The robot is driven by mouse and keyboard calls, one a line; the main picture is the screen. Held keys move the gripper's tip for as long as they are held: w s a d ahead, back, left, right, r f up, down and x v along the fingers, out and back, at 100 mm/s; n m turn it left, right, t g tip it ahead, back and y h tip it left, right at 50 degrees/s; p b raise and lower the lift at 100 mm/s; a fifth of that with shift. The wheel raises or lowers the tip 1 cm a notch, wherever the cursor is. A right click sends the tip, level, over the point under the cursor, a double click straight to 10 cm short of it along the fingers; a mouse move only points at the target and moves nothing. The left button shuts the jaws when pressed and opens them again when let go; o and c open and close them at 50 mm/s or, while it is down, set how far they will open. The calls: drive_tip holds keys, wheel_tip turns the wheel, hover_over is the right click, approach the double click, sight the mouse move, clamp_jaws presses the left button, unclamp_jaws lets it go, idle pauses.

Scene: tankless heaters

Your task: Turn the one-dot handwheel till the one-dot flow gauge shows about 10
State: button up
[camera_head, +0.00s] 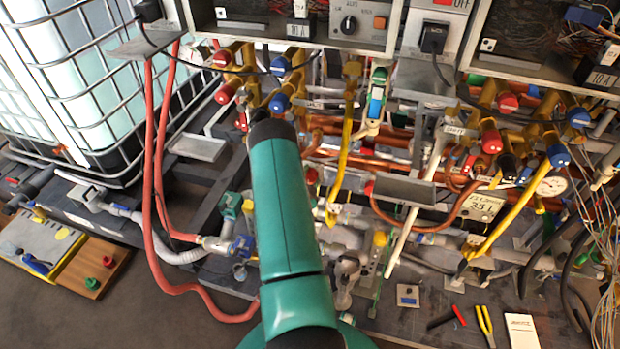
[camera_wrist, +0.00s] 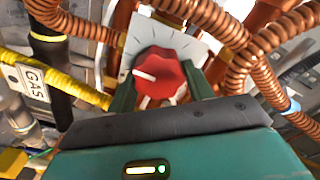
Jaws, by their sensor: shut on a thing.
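A red lobed handwheel (camera_wrist: 162,77) with a white pointer line sits on a pale plate (camera_wrist: 199,47) with tick marks in the wrist view. The pointer line aims to the left. My gripper (camera_wrist: 160,88) has one dark green finger on each side of the handwheel and is shut on it. No dot mark is readable on this wheel. In the head view my green arm hides the gripper and the wheel. A round white gauge (camera_head: 551,186) shows at the right; its reading is too small to tell. A pale display plate (camera_head: 484,205) shows digits that look like 35.
Copper coiled pipes (camera_wrist: 205,16) run close around the wheel. A yellow pipe with a GAS tag (camera_wrist: 33,82) lies at the left. In the head view, red hoses (camera_head: 152,180) hang left of my arm, and pliers (camera_head: 485,324) lie at the front right.

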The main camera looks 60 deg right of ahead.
drive_tip(key=o, duration=0.7)
drive_tip(key=shift+a, duration=0.1)
drive_tip(key=s+a, duration=0.2)
drive_tip(key=a, duration=1.1)
drive_tip(key=shift+a, duration=0.3)
drive_tip(key=shift+a, duration=0.1)
